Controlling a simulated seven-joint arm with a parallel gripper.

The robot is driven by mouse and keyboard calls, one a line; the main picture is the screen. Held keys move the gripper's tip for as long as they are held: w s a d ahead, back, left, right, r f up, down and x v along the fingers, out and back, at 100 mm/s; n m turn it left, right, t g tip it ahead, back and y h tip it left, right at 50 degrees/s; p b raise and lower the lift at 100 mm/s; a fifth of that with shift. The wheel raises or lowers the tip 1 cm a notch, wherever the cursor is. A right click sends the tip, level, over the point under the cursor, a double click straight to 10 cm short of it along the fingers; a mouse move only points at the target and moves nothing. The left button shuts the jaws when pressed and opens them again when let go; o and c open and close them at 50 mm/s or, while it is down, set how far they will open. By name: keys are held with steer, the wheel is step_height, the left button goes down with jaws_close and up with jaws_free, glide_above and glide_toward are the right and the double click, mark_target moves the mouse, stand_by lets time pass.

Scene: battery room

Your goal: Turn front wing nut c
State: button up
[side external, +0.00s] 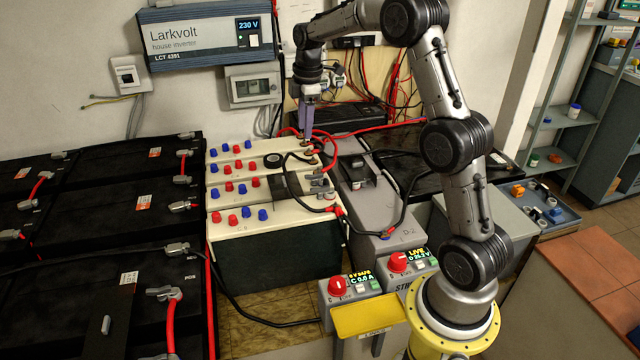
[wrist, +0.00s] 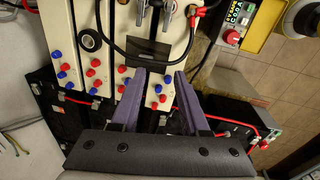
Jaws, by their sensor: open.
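My gripper (side external: 306,142) points down over the back right part of the cream-topped battery block (side external: 262,232). In the wrist view its two purple fingers (wrist: 160,74) are spread apart, with only the block top and small red and blue caps showing between them. Nothing is held. Small grey terminal fittings (side external: 320,184) stand at the block's right end; similar fittings show at the top of the wrist view (wrist: 146,10). I cannot tell which one is front wing nut c; the parts are too small. Small copper-coloured parts show just below the fingertips in the side view.
A black cable loops over the block to a red clamp (side external: 334,210). A dark plate (wrist: 148,53) lies near the fingertips. Black batteries (side external: 100,230) fill the left. Control boxes with red knobs (side external: 338,285) and a yellow tray (side external: 368,315) stand in front. The inverter (side external: 205,36) hangs behind.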

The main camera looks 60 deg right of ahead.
steer(key=m+g, duration=0.1)
glide_above(320, 187)
step_height(320, 187, down, 7)
steer(key=shift+y, duration=0.3)
step_height(320, 187, down, 14)
steer(key=shift+f, duration=0.1)
jaws_close()
